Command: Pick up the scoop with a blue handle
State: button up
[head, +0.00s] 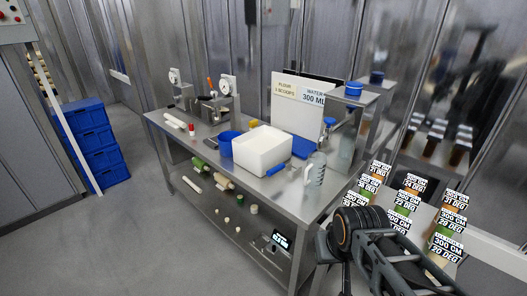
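A short blue handle (276,170) lies on the metal table, to the right of the white tub and near the table's front right edge. It looks like the scoop's handle, but its scoop end is too small to make out. A clear ribbed vessel (316,168) stands just right of it; I cannot tell whether the two are joined. My dark arm shows at the lower right, apart from the table top. My gripper's fingers cannot be seen.
The metal table (290,200) holds a white tub (262,148), a blue container (228,143), label boards (307,100) and dial devices. Several labelled jars (412,188) stand at the right. Blue crates (95,150) are stacked at the left. The floor in front is clear.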

aim_at(283, 171)
jog(key=k, duration=1.1)
jog(key=u, duration=1.05)
jog(key=i, duration=1.55)
jog(key=z, duration=0.25)
jog(key=i, duration=0.75)
jog(key=z, duration=1.2)
jog(key=i, duration=0.4)
jog(key=z, duration=0.35)
